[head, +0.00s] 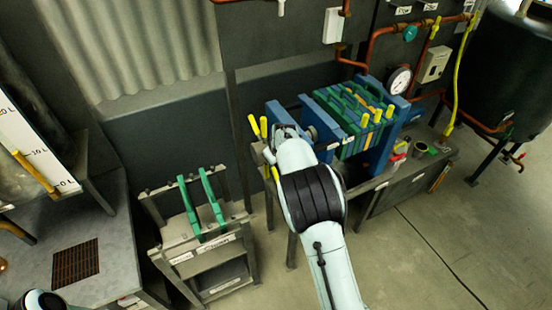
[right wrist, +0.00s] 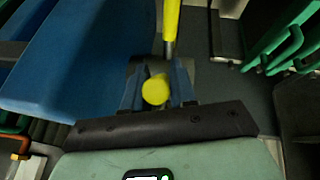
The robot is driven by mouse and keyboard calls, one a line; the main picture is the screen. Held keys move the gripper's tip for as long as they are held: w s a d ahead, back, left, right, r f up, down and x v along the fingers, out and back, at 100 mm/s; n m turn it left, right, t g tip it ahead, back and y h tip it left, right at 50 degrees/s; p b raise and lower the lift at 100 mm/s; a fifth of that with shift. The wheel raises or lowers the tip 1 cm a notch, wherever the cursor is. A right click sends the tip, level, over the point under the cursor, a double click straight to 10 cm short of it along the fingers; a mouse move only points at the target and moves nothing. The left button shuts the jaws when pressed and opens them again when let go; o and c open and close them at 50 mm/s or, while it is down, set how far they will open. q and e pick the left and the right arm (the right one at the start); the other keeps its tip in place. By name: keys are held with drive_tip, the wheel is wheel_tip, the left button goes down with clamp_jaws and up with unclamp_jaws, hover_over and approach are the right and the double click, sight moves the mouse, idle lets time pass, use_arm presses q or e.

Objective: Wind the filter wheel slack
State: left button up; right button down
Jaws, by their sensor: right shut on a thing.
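The filter press (head: 350,115) stands on a bench right of centre in the head view, with blue end plates and a pack of green and blue plates. The filter wheel is at its left end and is mostly hidden behind my right arm; yellow handles (head: 254,126) stick out beside the arm. In the right wrist view my right gripper (right wrist: 156,92) is shut on a yellow handle (right wrist: 155,90), whose round end faces the camera. Another yellow handle (right wrist: 171,22) rises just beyond the fingers. My left gripper is not in view.
A rack (head: 196,240) with two green plates stands left of the press. A grey bench with a grate (head: 76,262) is at far left. Copper pipes, a gauge (head: 399,80) and a dark tank (head: 510,75) are at right.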

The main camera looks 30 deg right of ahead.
drive_tip(key=shift+w+r, duration=0.1)
drive_tip(key=shift+r, duration=0.1)
drive_tip(key=c, duration=1)
unclamp_jaws()
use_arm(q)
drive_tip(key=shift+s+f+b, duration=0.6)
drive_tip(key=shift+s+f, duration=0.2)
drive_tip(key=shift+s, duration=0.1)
use_arm(e)
drive_tip(key=v, duration=1.3)
drive_tip(key=shift+r, duration=0.15)
drive_tip(key=shift+a, duration=0.1)
